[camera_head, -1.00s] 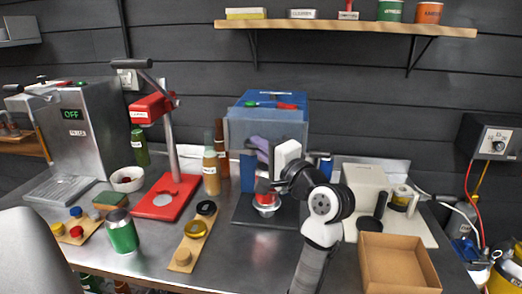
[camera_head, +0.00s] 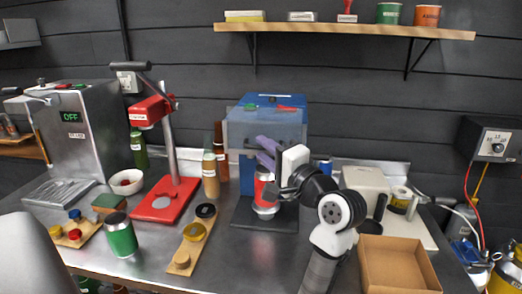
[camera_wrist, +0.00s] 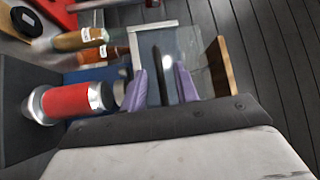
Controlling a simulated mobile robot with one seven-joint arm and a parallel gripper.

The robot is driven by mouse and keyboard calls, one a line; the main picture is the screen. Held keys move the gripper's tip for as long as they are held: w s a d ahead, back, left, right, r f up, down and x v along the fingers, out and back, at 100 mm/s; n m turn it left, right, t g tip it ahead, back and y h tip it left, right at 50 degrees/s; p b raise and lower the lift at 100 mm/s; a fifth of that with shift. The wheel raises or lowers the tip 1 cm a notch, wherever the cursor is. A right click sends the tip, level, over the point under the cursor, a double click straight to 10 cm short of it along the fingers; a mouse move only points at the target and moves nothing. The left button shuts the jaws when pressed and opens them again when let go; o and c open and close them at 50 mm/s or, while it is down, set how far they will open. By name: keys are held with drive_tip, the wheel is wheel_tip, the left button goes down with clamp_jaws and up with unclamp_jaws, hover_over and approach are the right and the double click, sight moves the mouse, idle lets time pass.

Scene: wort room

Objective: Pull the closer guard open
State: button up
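The closer is a blue machine (camera_head: 275,100) at the back middle of the bench. Its guard (camera_head: 262,128) is a see-through panel in front of the blue body, and it also shows in the wrist view (camera_wrist: 190,45). A red can with silver ends (camera_head: 262,190) stands upright below the guard; it also shows in the wrist view (camera_wrist: 75,101). My gripper (camera_head: 262,148) is at the guard's lower front. In the wrist view its purple fingers (camera_wrist: 161,82) are apart, with a dark bar between them. I cannot tell whether either finger touches the bar.
A red lever press (camera_head: 165,200) stands left of the closer, with bottles between them. A cardboard box (camera_head: 398,262) and a pale machine (camera_head: 366,183) are on the right. A green can (camera_head: 120,236) and a wooden board with lids (camera_head: 190,240) are front left.

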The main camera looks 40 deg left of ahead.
drive_tip(key=b+v, duration=0.2)
drive_tip(key=v, duration=0.9)
drive_tip(key=shift+d+b, duration=0.3)
